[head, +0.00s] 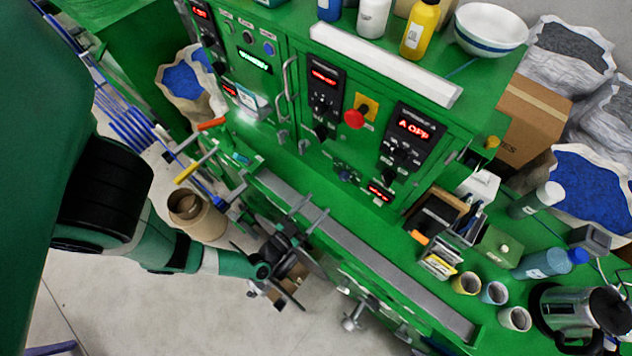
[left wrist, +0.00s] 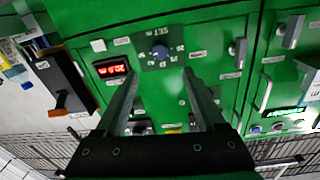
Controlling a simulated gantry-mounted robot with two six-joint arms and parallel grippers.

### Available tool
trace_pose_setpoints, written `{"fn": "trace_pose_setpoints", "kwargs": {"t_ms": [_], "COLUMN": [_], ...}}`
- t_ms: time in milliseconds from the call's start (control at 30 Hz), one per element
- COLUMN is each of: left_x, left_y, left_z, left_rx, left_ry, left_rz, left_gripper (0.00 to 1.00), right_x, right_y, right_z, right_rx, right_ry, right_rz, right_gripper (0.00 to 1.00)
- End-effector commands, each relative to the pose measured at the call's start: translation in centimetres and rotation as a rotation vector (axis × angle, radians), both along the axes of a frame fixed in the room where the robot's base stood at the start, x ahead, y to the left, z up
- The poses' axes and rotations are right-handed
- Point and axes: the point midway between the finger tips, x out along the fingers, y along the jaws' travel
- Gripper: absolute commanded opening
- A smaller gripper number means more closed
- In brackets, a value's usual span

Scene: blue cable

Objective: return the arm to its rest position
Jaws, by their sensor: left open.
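My left arm (head: 160,245) reaches in from the left of the head view, and my left gripper (head: 287,262) is in front of the green machine's lower edge. In the left wrist view, the two dark fingers of my left gripper (left wrist: 160,100) are spread apart with nothing between them. Beyond them is a green panel with a dial (left wrist: 160,53) and a red display (left wrist: 112,70). I cannot tell whether the fingers touch the panel. My right gripper is not in view.
The green machine (head: 300,120) has handles, switches and a red button (head: 354,119). Blue cables (head: 130,125) hang at the left. A brown roll (head: 195,213) is close beside my left arm. Cups and a metal kettle (head: 585,310) stand at right. Grey floor is open below.

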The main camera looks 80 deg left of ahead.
Motion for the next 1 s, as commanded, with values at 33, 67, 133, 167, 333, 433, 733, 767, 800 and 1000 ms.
{"fn": "trace_pose_setpoints", "kwargs": {"t_ms": [33,67,133,167,333,433,733,767,800,1000], "left_x": [0.0,0.0,0.0,0.0,0.3,2.4,17.7,18.9,20.5,25.5], "left_y": [0.0,0.0,0.0,0.0,-0.1,-1.0,-9.2,-10.1,-11.2,-16.3], "left_z": [0.0,0.0,0.0,0.0,0.1,1.3,15.5,17.5,20.4,36.6], "left_rx": [0.0,0.0,0.0,0.0,-0.003,-0.027,-0.156,-0.16,-0.163,-0.109], "left_ry": [0.0,0.0,0.0,0.0,-0.006,-0.046,-0.361,-0.392,-0.433,-0.608], "left_rz": [0.0,0.0,0.0,0.0,-0.004,-0.04,-0.381,-0.42,-0.471,-0.72], "left_gripper": [0.71,0.71,0.71,0.71,0.71,0.71,0.71,0.71,0.71,0.71], "right_x": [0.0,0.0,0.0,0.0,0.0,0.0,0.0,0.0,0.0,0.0], "right_y": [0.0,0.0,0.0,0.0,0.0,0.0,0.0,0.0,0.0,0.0], "right_z": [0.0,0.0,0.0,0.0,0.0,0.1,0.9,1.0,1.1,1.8], "right_rx": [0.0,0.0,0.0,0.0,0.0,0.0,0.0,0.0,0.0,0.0], "right_ry": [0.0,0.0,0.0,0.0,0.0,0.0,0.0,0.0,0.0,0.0], "right_rz": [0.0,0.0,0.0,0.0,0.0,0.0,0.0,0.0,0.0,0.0], "right_gripper": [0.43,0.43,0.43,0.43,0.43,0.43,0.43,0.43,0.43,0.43]}}
